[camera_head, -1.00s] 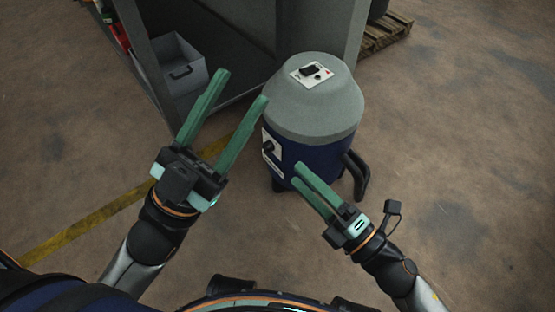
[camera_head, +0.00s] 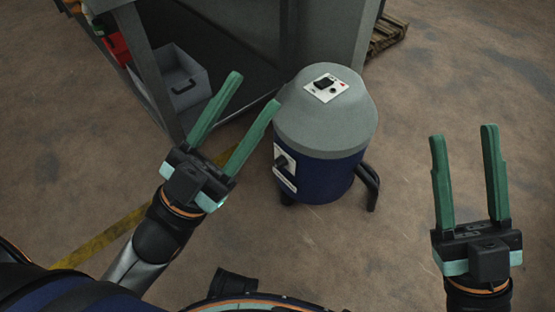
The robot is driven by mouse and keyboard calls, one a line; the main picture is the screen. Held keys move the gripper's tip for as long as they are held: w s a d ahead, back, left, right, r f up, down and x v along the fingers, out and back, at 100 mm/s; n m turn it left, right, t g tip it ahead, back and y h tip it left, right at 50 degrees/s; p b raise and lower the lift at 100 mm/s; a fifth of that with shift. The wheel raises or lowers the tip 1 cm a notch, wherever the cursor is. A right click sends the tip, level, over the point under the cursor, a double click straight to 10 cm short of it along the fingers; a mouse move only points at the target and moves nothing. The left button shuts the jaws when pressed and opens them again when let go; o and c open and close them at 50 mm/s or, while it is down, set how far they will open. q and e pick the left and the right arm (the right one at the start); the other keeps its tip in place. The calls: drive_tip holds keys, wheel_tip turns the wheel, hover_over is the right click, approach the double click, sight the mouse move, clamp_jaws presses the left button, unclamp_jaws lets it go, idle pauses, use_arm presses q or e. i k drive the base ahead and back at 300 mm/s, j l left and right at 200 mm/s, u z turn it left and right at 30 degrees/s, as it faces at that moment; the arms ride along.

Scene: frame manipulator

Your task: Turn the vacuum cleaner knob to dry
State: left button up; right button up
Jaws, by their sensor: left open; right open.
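The vacuum cleaner (camera_head: 322,140) stands upright on the floor, with a grey domed lid and a dark blue body. A white panel on top of its lid carries a black knob (camera_head: 323,84); its labels are too small to read. My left gripper (camera_head: 256,90) is open and empty, its green fingers pointing up and right, just left of the vacuum in the picture. My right gripper (camera_head: 463,132) is open and empty to the right of the vacuum, fingers pointing away from me, clear of it.
A grey workbench frame (camera_head: 152,68) stands behind and left of the vacuum, with a grey bin (camera_head: 182,85) inside. A wooden pallet (camera_head: 388,36) is at the back. A yellow line (camera_head: 105,236) marks the floor. The floor at right is open.

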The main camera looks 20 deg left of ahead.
sight(281, 162)
drive_tip(key=j+z, duration=0.15)
drive_tip(key=j, duration=0.3)
drive_tip(key=i+j+z, duration=0.15)
drive_tip(key=j, duration=0.35)
drive_tip(key=i+j+z, duration=0.1)
drive_tip(key=j, duration=0.3)
drive_tip(key=i+j, duration=0.15)
drive_tip(key=j, duration=0.25)
drive_tip(key=i+j+z, duration=0.15)
drive_tip(key=j, duration=0.25)
drive_tip(key=k, duration=0.05)
